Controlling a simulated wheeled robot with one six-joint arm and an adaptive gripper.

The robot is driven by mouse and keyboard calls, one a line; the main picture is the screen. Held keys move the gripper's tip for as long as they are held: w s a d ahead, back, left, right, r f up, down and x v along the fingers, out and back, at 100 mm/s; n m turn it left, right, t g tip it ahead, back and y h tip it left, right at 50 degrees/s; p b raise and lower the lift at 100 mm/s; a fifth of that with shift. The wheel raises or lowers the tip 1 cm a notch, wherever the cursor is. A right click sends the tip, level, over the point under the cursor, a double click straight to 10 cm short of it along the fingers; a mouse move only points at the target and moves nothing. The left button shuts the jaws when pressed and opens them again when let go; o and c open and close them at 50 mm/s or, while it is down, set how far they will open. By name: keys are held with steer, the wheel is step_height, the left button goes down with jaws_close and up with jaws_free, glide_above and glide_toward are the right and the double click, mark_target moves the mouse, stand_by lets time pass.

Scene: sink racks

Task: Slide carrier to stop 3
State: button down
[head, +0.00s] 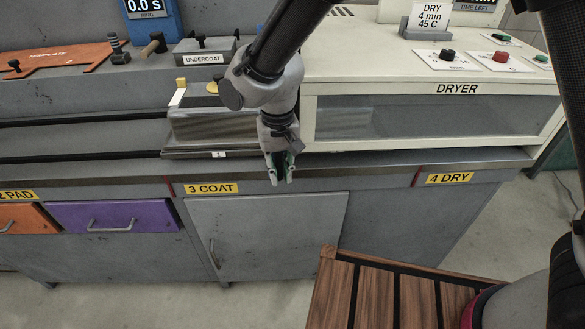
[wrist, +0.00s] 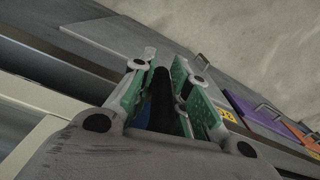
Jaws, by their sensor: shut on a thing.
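The carrier (head: 215,125), a low grey metal body, sits on dark rails to the left of the dryer, partly behind my arm. A small white label marked 1 (head: 219,154) shows at its lower front edge. My gripper (head: 279,182) points down at the front of the bench, just right of the carrier. In the wrist view its green-padded fingers (wrist: 174,62) are shut on a dark upright handle (wrist: 160,95). The fingers and my wrist hide where the handle joins the carrier.
The dryer (head: 440,115) with a clear front stands to the right. Rails (head: 80,157) run left along the bench. The 3 COAT label (head: 211,188) and 4 DRY label (head: 449,178) are on the bench front. An UNDERCOAT box (head: 205,55) and orange template (head: 55,58) stand behind.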

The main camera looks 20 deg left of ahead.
steer(key=shift+a, duration=0.15)
steer(key=c, duration=1.4)
jaws_free()
step_height(320, 180, up, 12)
steer(key=shift+r, duration=0.1)
